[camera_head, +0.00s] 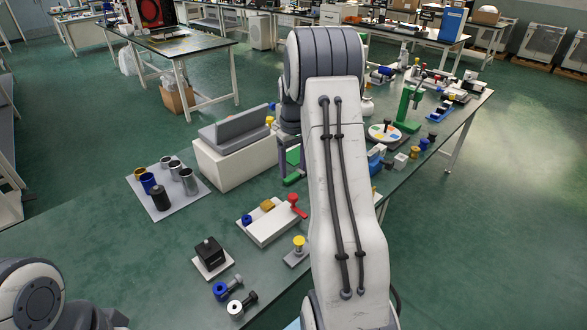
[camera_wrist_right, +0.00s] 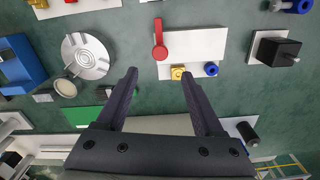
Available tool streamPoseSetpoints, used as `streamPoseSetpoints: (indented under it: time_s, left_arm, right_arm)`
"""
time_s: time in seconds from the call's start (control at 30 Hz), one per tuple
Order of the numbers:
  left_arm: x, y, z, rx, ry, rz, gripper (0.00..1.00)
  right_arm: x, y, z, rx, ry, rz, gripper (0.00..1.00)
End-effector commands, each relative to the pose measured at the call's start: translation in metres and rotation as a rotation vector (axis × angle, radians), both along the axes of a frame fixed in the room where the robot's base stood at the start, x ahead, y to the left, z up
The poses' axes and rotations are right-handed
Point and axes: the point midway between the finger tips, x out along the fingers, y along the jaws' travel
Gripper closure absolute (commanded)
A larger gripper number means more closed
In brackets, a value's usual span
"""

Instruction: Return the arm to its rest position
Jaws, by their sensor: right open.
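My right arm (camera_head: 345,200) reaches forward over the bench (camera_head: 130,235), its large pale link crossing the middle of the head view. My right gripper shows in the right wrist view (camera_wrist_right: 158,75), with its two dark fingers spread apart and nothing between them. It is above the bench, beside the white fixture with a red lever (camera_wrist_right: 195,45). In the head view most of this gripper is hidden behind my arm. Of my left arm, only rounded links (camera_head: 35,295) show at the lower left; its gripper is out of the picture.
A white box with a grey top (camera_head: 230,165), a tray of cups (camera_head: 190,205) and a black block on a plate (camera_head: 210,255) stand left of my arm. A green stand (camera_head: 408,105) and a round disc (camera_head: 385,134) are right. The bench's near-left surface is clear.

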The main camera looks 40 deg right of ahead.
Motion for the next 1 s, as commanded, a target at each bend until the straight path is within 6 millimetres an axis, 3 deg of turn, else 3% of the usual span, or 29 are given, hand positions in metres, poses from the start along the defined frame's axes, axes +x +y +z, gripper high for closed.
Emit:
streamPoseSetpoints:
  time_s: [0.33, 0.47, 0.57, 0.6, 0.73, 0.87, 0.9, 1.0]
  left_arm:
    - [0.0, 0.0, 0.0, 0.0, 0.0, 0.0, 0.5]
    - [0.0, 0.0, 0.0, 0.0, 0.0, 0.0, 0.5]
    - [0.0, 0.0, 0.0, 0.0, 0.0, 0.0, 0.5]
    - [0.0, 0.0, 0.0, 0.0, 0.0, 0.0, 0.5]
    - [0.0, 0.0, 0.0, 0.0, 0.0, 0.0, 0.5]
    - [0.0, 0.0, 0.0, 0.0, 0.0, 0.0, 0.5]
    - [0.0, 0.0, 0.0, 0.0, 0.0, 0.0, 0.5]
    - [0.0, 0.0, 0.0, 0.0, 0.0, 0.0, 0.5]
  right_arm:
    - [0.0, 0.002, 0.0, 0.0, 0.0, 0.002, 0.31]
    - [0.005, 0.032, 0.009, 0.001, -0.005, 0.041, 0.31]
    - [0.008, 0.087, 0.024, 0.005, -0.014, 0.108, 0.31]
    - [0.005, 0.116, 0.031, 0.008, -0.017, 0.143, 0.31]
    - [-0.021, 0.211, 0.051, 0.019, -0.028, 0.267, 0.31]
    - [-0.073, 0.294, 0.064, 0.036, -0.037, 0.399, 0.31]
    - [-0.095, 0.316, 0.067, 0.042, -0.038, 0.442, 0.31]
    - [-0.151, 0.357, 0.069, 0.055, -0.041, 0.544, 0.31]
